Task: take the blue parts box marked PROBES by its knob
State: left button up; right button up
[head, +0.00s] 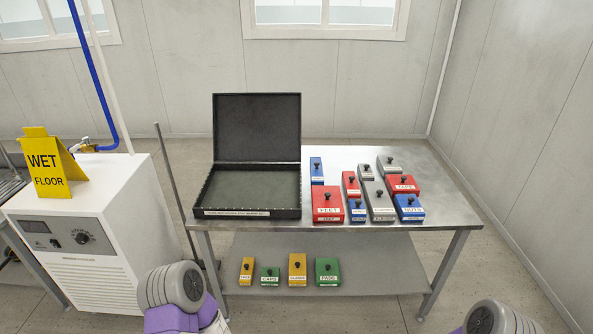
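Three blue parts boxes with black knobs are on the metal table. A narrow one (317,168) stands at the back, right beside the open black case. A small one (357,212) sits between a large red box and a grey box. A wider one (409,208) is at the front right, and its label seems to read NUTS. The labels on the other two are too small to read, so I cannot tell which is marked PROBES. Only rounded grey and purple parts of my arms show at the bottom edge; neither gripper's fingers are in view.
An open black case (253,208) fills the table's left part. Red boxes (327,202) and grey boxes (379,202) crowd the blue ones. Yellow and green boxes (327,270) stand on the lower shelf. A white machine (85,240) with a yellow WET FLOOR sign (50,165) is left.

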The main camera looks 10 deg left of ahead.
aim_at(316, 168)
jog(key=u, duration=0.65)
jog(key=i, duration=1.05)
jog(key=u, duration=0.3)
